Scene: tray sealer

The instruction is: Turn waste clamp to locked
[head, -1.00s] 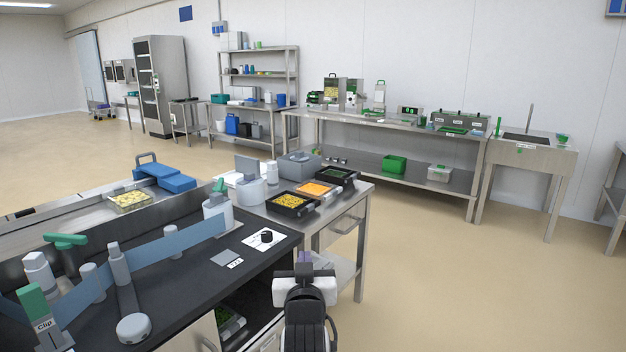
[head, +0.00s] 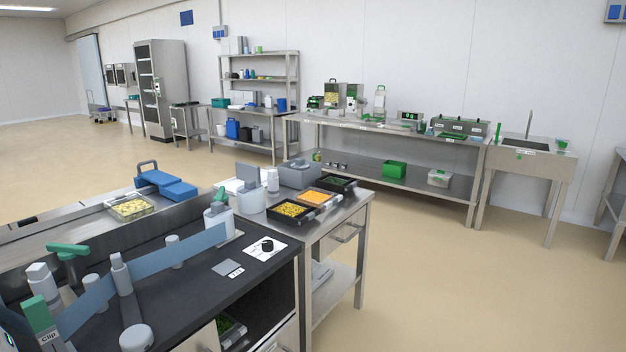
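No part is readably labelled as the waste clamp, so I cannot tell which one it is. At the lower left, a blue film strip (head: 150,262) runs across the black-topped machine (head: 195,292) past several grey posts. A green T-shaped handle (head: 68,251) stands at its left. A green block marked "Clip" (head: 38,314) is near the picture's lower left corner. A small green lever (head: 220,195) tops a white fitting (head: 218,217) at the strip's far right end. A black knob (head: 267,245) sits on a white plate. My gripper is not in view.
A steel side table (head: 335,218) beside the machine holds black trays of yellow and orange food. A long steel bench (head: 385,128) and a sink (head: 525,147) line the back wall. The floor at right is clear.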

